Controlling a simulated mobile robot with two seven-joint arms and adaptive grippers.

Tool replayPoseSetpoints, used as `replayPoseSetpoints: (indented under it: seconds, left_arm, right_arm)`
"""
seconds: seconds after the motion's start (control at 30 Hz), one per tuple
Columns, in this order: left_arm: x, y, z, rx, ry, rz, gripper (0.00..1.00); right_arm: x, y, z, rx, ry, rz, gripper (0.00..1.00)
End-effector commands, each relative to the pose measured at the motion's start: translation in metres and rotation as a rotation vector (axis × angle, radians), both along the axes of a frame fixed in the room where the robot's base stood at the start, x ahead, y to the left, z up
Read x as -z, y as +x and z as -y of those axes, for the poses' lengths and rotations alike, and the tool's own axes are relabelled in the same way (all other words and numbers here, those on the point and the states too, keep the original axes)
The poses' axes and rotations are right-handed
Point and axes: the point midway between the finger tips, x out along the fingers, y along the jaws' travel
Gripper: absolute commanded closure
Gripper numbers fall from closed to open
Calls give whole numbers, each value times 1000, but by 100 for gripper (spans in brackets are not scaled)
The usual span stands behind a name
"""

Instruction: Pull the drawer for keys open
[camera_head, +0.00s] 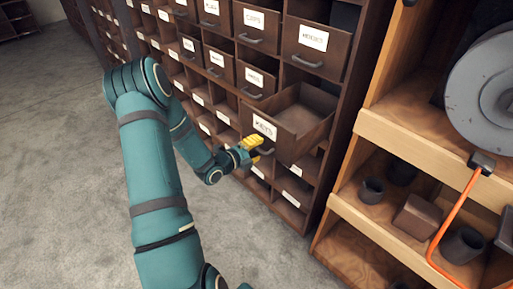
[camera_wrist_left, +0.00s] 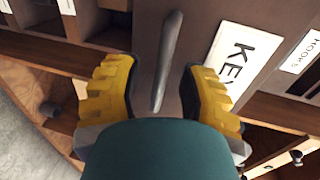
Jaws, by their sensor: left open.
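The keys drawer (camera_head: 287,131) stands pulled out of the cabinet in the head view, and its inside shows empty. Its white label (camera_head: 265,127) reads KEYS; the label also shows in the left wrist view (camera_wrist_left: 228,62). The drawer's dark bar handle (camera_wrist_left: 168,62) lies between the two yellow fingers of my left gripper (camera_wrist_left: 164,92). The fingers are open, with a gap on each side of the handle. In the head view my left gripper (camera_head: 255,147) is at the drawer's front, below the label. My right gripper is not in view.
The wooden cabinet holds other labelled drawers, such as one (camera_head: 316,49) above the keys drawer, and open compartments (camera_head: 291,187) below. A wooden shelf (camera_head: 420,143) with pipe parts and a grey reel (camera_head: 484,85) stands at the right. Grey floor (camera_head: 70,170) is clear at the left.

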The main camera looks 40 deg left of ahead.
Motion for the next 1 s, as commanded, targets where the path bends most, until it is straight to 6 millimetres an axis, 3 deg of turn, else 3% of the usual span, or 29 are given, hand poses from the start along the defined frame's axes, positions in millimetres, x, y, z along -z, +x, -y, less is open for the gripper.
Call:
replayPoseSetpoints:
  seconds: [0.6, 1.0]
  left_arm:
    - [-20, -102, -9, -4, 1, -1, 59]
    - [-23, -115, -9, -1, 0, 0, 59]
  right_arm:
    - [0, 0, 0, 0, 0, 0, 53]
    - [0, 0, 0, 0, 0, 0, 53]
